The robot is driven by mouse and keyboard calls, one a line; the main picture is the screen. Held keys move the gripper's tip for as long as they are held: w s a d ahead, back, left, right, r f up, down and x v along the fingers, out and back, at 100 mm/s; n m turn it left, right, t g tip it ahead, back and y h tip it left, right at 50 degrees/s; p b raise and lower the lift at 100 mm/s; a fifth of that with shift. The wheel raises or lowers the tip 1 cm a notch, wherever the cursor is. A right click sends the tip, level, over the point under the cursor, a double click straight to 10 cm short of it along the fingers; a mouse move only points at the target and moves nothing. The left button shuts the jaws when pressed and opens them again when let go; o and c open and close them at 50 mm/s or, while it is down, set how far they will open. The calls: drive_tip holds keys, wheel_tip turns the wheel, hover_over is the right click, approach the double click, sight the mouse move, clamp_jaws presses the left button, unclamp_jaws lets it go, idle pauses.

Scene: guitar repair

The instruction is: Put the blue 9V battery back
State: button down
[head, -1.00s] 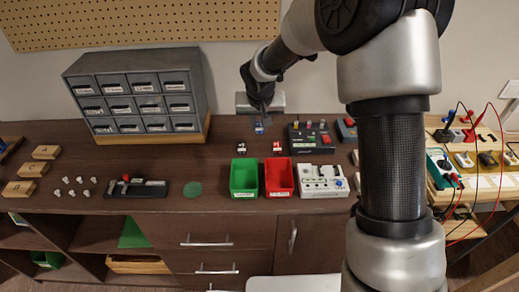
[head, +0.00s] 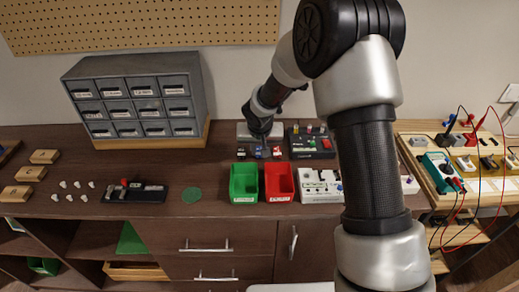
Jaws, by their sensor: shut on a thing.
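My gripper (head: 259,143) points down over the worktop behind the green and red bins. It is shut on the small blue 9V battery (head: 258,150), which shows just below the fingers. The battery is between a small black-and-white item (head: 241,153) on its left and a small red-and-white item (head: 276,151) on its right, roughly in line with them. I cannot tell whether the battery touches the worktop. The fingers are small and partly hidden by the wrist.
A green bin (head: 243,197) and a red bin (head: 280,198) stand just in front. A black device (head: 311,143) and a white device (head: 320,197) lie to the right. A grey drawer cabinet (head: 135,65) stands at the back left. A grey plate (head: 243,128) is behind the gripper.

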drive_tip(key=c, duration=1.6)
unclamp_jaws()
drive_tip(key=shift+o, duration=0.2)
